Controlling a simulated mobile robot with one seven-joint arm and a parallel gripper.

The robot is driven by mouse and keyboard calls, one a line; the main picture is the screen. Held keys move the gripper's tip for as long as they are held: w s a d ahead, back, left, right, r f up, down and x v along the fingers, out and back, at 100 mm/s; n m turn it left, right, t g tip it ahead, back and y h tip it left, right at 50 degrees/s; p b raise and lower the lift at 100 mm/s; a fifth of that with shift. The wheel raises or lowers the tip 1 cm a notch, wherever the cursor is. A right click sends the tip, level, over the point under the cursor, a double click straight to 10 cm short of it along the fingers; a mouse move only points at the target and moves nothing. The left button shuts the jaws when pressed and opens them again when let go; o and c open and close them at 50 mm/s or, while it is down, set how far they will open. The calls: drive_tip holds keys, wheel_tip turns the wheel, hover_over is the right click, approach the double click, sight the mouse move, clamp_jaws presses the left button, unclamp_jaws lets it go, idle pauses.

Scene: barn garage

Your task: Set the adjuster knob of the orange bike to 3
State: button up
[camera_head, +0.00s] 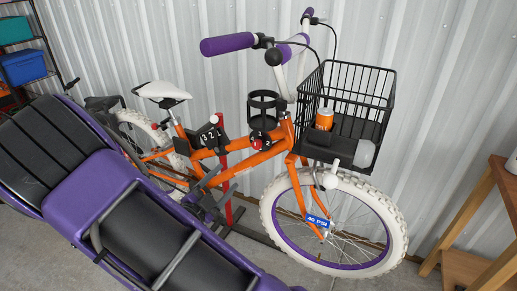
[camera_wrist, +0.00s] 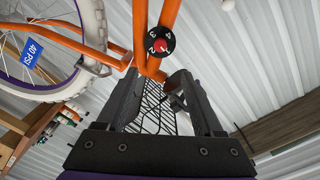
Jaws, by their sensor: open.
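The orange bike (camera_head: 270,152) leans upright by the metal wall. Its adjuster knob (camera_wrist: 160,42) is a black dial with white digits and a red centre on the orange frame. The wrist view shows the bike turned over; which digit is set cannot be told. In the head view, a small red and black part (camera_head: 257,143) on the frame looks like this knob. My gripper (camera_wrist: 157,84) is open and empty. In the wrist view the knob is above the fingertips, apart from them. My purple and black arm fills the lower left of the head view; my fingers are not clear there.
A black numbered block (camera_head: 211,137) with a white-tipped lever sits on the frame behind the knob. A cup holder (camera_head: 263,105) is above it. The wire basket (camera_head: 372,92) holds an orange can (camera_head: 324,119). A wooden table (camera_head: 470,235) stands at right.

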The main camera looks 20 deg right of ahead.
sight(255, 147)
drive_tip(key=shift+n, duration=0.3)
drive_tip(key=b+x, duration=0.2)
drive_tip(key=x, duration=1.5)
drive_tip(key=shift+w+d, duration=0.1)
drive_tip(key=shift+d, duration=0.05)
drive_tip(key=shift+c, duration=0.3)
clamp_jaws()
